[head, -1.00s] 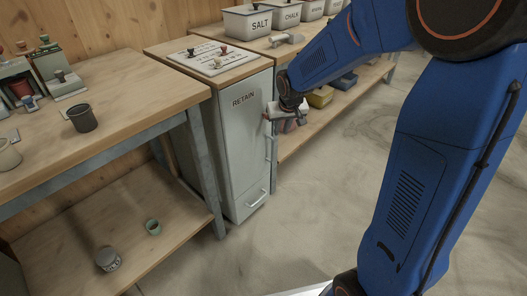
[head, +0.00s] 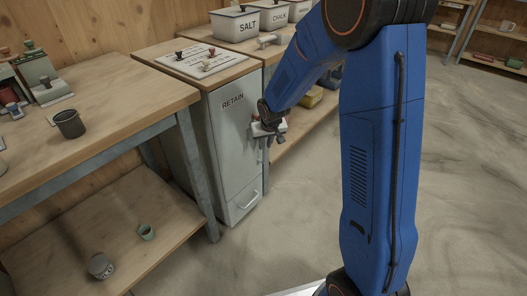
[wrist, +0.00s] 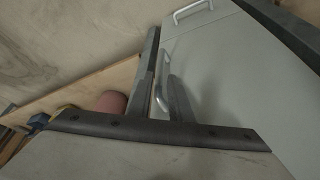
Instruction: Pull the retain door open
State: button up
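The retain door (head: 235,140) is a pale grey tall panel lettered RETAIN on the cabinet under the bench top. It looks shut. My gripper (head: 268,134) is at the door's right side, in front of the upper part of its upright bar handle, mostly hiding it. In the wrist view, the door (wrist: 225,75) fills the right side. Its handle (wrist: 163,92) shows between the two dark fingers of my gripper (wrist: 161,95). The fingers are apart, with a gap beside the handle; I cannot tell whether either touches it.
A drawer front with a handle (head: 246,200) is below the door. A wooden workbench (head: 110,105) with a dark cup (head: 70,124) stands to the left. A shelf with a yellow box (head: 313,97) is to the right. Floor in front is clear.

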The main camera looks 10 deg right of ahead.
aim_at(264, 149)
jog(key=shift+x, duration=3.25)
grip_shut()
